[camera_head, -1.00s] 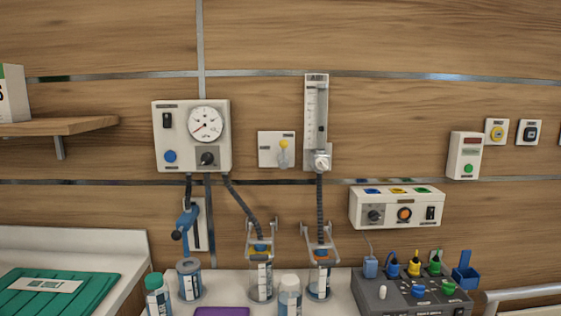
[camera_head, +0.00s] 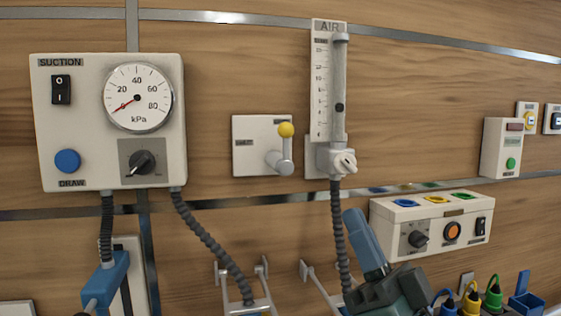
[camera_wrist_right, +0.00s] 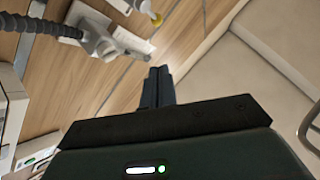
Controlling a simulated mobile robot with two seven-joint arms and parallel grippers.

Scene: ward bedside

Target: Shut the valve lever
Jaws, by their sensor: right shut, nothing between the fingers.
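The valve lever (camera_head: 285,148) is a pale grey stem with a yellow knob on top. It stands roughly upright from a round pivot on a white wall plate (camera_head: 249,148). In the right wrist view the yellow knob (camera_wrist_right: 156,19) shows at the top edge, beyond the fingertips. My right gripper (camera_head: 356,217) is below and to the right of the lever in the head view, apart from it. Its blue fingers are together and empty, and they also show in the right wrist view (camera_wrist_right: 159,72). My left gripper is in neither view.
The AIR flowmeter (camera_head: 328,90) and its corrugated hose (camera_head: 338,225) stand just right of the lever. The suction panel (camera_head: 95,135) is to the left, with another hose (camera_head: 210,242). A white control box (camera_head: 430,224) is right of my gripper. Bare wall lies above the lever.

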